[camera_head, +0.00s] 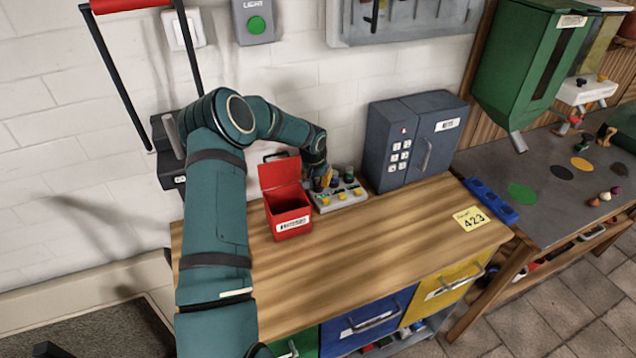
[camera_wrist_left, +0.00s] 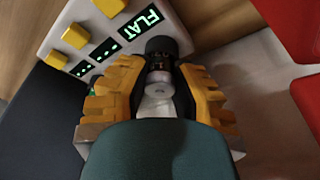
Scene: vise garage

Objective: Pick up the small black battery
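The small black battery (camera_wrist_left: 162,47) shows in the left wrist view as a short dark cylinder next to the tester's lit FLAT display. My left gripper (camera_wrist_left: 162,72) has its yellow fingers on both sides of the battery; whether they press on it is unclear. In the head view my left gripper (camera_head: 326,181) is low over the left end of the grey tester (camera_head: 350,196), and its fingers partly hide what is between them. Another dark cylinder (camera_head: 348,173) stands at the tester's back. My right gripper is not in view.
An open red box (camera_head: 290,217) stands just left of the tester on the wooden bench (camera_head: 390,240). A grey-blue cabinet (camera_head: 412,140) stands to the right.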

